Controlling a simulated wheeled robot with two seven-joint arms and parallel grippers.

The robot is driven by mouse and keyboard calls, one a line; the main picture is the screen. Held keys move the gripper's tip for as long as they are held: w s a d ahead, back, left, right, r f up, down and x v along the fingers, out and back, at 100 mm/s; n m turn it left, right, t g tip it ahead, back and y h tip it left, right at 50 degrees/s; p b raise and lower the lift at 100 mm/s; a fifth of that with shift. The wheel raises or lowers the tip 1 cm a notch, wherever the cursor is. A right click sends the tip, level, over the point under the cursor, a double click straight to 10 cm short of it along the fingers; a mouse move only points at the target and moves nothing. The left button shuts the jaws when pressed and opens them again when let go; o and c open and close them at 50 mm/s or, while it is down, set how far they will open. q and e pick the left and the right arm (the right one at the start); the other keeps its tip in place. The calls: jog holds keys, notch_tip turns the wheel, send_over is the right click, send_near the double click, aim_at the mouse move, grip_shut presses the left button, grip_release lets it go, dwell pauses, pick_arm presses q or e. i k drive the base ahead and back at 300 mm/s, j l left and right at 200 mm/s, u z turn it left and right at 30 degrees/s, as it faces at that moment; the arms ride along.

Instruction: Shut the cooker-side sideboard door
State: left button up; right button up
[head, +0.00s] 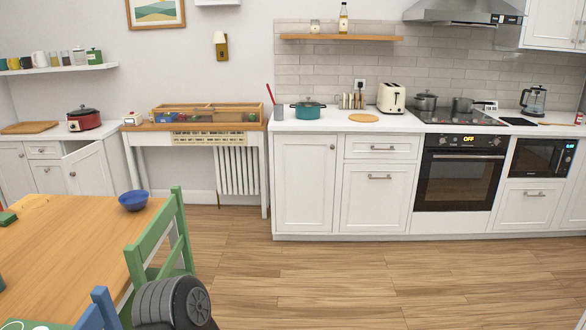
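The white sideboard (43,150) stands against the wall at the far left of the head view. Its right-hand door (88,170), below the red cooker (84,118), stands partly open, swung out into the room. A dark gap shows above the door's top edge, and its free edge appears to be on the left. The sideboard's left door (14,172) looks closed. Neither of my grippers is in view.
A wooden table (75,245) with a blue bowl (133,200) fills the lower left, in front of the sideboard. A green chair (160,240) stands at its right side. The wooden floor (330,285) is clear to the right, before the white kitchen counter (340,125).

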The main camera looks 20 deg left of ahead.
aim_at(86, 170)
jog(key=i+j+u, duration=0.25)
jog(key=i, duration=1)
jog(key=i+l+u, duration=0.25)
jog(key=i, duration=1)
jog(key=i+u, duration=0.25)
jog(key=i, duration=0.25)
jog(key=i+u, duration=0.2)
jog(key=i, duration=0.25)
jog(key=i+l+u, duration=0.25)
jog(key=i, duration=0.25)
jog(key=i+l+u, duration=0.2)
jog(key=i, duration=0.25)
jog(key=i+u, duration=0.8)
jog(key=i+l+u, duration=0.15)
jog(key=u, duration=0.25)
jog(key=i+l+u, duration=0.25)
jog(key=u, duration=0.15)
jog(key=i, duration=0.1)
